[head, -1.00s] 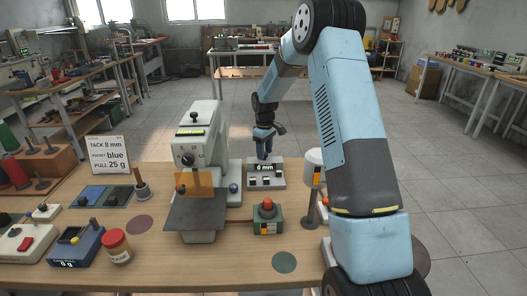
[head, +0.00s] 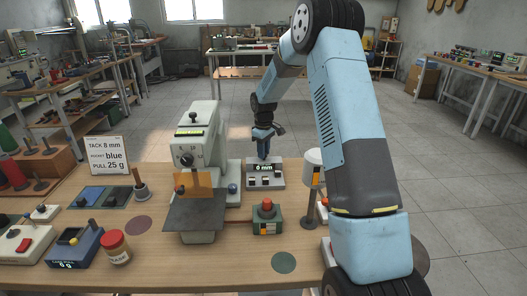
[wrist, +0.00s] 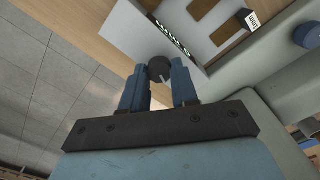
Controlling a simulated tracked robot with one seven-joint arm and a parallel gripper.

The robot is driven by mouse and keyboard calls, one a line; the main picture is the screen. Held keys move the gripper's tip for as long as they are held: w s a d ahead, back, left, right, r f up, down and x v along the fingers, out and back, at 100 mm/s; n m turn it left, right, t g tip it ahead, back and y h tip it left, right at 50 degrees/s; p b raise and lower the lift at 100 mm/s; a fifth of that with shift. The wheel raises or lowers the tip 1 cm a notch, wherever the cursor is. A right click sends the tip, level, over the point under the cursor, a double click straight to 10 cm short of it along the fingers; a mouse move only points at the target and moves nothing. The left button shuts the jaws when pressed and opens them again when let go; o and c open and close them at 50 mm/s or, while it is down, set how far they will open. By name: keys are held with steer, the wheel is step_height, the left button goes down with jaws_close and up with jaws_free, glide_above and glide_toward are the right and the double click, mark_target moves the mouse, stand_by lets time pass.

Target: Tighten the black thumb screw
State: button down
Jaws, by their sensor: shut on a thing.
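The black thumb screw (wrist: 160,67) is a round dark knob with a pale line on it, on a light grey box (head: 266,180) at the back middle of the bench. My gripper (wrist: 157,78) has its two blue fingers shut on the knob, one on each side, in the wrist view. In the head view my gripper (head: 263,156) points down over the back of the box, and its fingers hide the screw.
A pale green machine (head: 196,140) with a dark plate stands close to the left of the box. A grey post with a white cap (head: 313,158) stands to the right. A green box with a red button (head: 267,208) is in front. A sign (head: 107,155) reads "TACK 8 mm".

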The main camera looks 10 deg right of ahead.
steer(key=m, duration=0.3)
steer(key=shift+w+m, duration=0.1)
steer(key=shift+m, duration=0.3)
steer(key=m, duration=0.3)
steer(key=shift+r+m, duration=0.1)
steer(key=shift+m, duration=0.2)
steer(key=m, duration=0.6)
steer(key=shift+m, duration=0.3)
steer(key=c, duration=0.9)
jaws_free()
steer(key=shift+d, duration=0.1)
steer(key=shift+o, duration=0.2)
